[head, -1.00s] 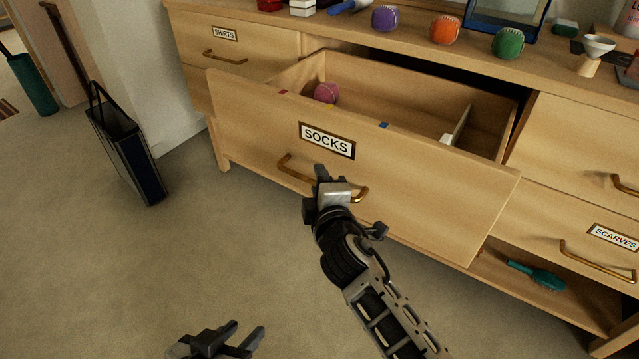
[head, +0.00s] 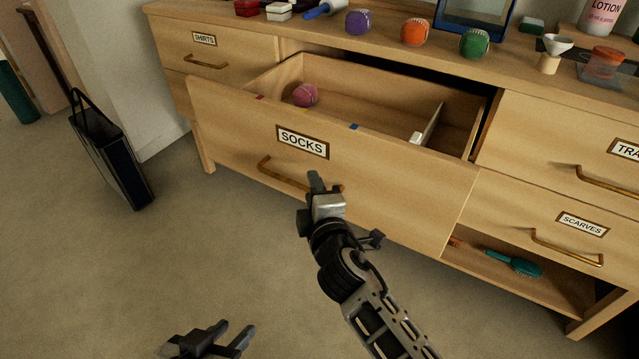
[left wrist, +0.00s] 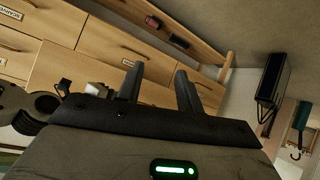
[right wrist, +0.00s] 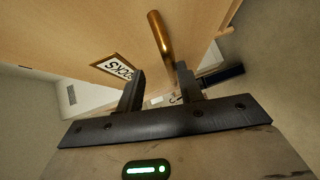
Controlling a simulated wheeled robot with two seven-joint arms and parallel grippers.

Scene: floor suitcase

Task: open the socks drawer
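The socks drawer (head: 370,185) is pulled well out of the wooden dresser, its inside showing from above. Its label reads SOCKS (head: 302,141). Its brass handle (head: 279,174) is partly hidden behind my right gripper (head: 322,186). In the right wrist view the handle (right wrist: 158,33) stands ahead of the open, parted fingers of my right gripper (right wrist: 160,85), its lower end near the right fingertip. I cannot tell whether they touch. My left gripper (head: 225,338) is open and empty, low over the floor; its parted fingers also show in the left wrist view (left wrist: 158,85).
A pink ball (head: 305,95) and a divider (head: 430,125) are inside the drawer. Balls, a lotion bottle (head: 603,15) and other items stand on the dresser top. A dark bag (head: 108,158) stands on the floor at left. Floor in front of the dresser is clear.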

